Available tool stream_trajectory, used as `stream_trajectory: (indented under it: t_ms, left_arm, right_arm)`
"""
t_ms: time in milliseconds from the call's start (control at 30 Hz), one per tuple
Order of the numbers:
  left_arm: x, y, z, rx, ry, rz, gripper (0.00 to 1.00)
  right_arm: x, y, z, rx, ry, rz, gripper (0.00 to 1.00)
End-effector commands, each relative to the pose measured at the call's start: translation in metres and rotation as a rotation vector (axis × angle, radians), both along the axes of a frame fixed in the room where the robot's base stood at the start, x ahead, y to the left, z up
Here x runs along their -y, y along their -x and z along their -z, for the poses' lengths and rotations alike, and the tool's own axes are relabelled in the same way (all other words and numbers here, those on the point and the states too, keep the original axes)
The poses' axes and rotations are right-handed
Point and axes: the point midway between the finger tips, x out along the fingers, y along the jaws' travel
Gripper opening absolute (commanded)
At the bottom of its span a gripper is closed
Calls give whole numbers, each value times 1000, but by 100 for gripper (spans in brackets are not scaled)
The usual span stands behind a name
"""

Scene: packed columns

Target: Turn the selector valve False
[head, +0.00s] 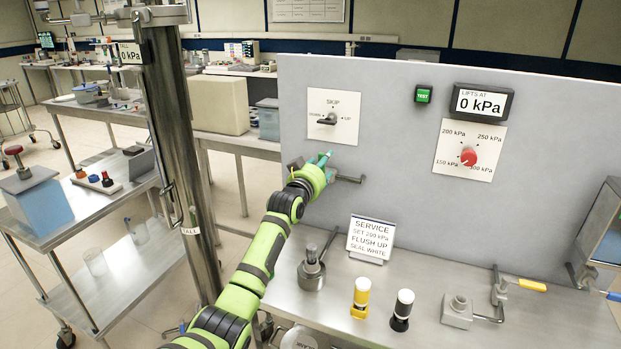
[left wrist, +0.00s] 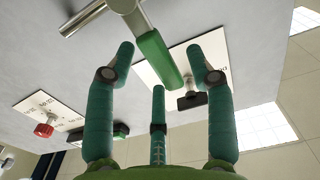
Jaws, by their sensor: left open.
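The selector plate (head: 345,105), marked SKIP at the top, is on the grey panel with a black knob (head: 327,118) at its middle. In the left wrist view the black knob (left wrist: 191,98) shows beyond the fingers. My left gripper (head: 325,158) is just below the plate. In the left wrist view its fingers (left wrist: 160,48) are spread open. A green lever handle (left wrist: 158,58) on a metal pipe fitting (left wrist: 125,5) lies between them; I cannot tell whether they touch it. In the head view my gripper mostly hides this handle. My right gripper is out of view.
A red dial knob (head: 468,157) is right of the plate, below a display (head: 482,102) reading 0 kPa. A service sign (head: 370,238), yellow cylinder (head: 361,298) and black cylinder (head: 402,310) stand on the bench. A steel column (head: 180,130) rises left of my arm.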

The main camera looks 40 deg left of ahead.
Motion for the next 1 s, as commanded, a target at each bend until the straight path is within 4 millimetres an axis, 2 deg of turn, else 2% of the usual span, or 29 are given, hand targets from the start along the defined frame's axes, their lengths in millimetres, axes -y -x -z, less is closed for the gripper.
stream_trajectory:
  t_ms: [400, 600, 800, 1000]
  left_arm:
    - [15, 67, 1, 0, 0, -2, 54]
    - [21, 91, 0, 0, 2, -2, 54]
    - [23, 101, 0, -1, 2, -2, 54]
    - [23, 101, 0, -1, 2, -2, 54]
  right_arm:
    - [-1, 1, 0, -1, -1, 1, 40]
    - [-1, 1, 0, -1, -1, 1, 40]
    - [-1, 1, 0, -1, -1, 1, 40]
    - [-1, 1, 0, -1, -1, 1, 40]
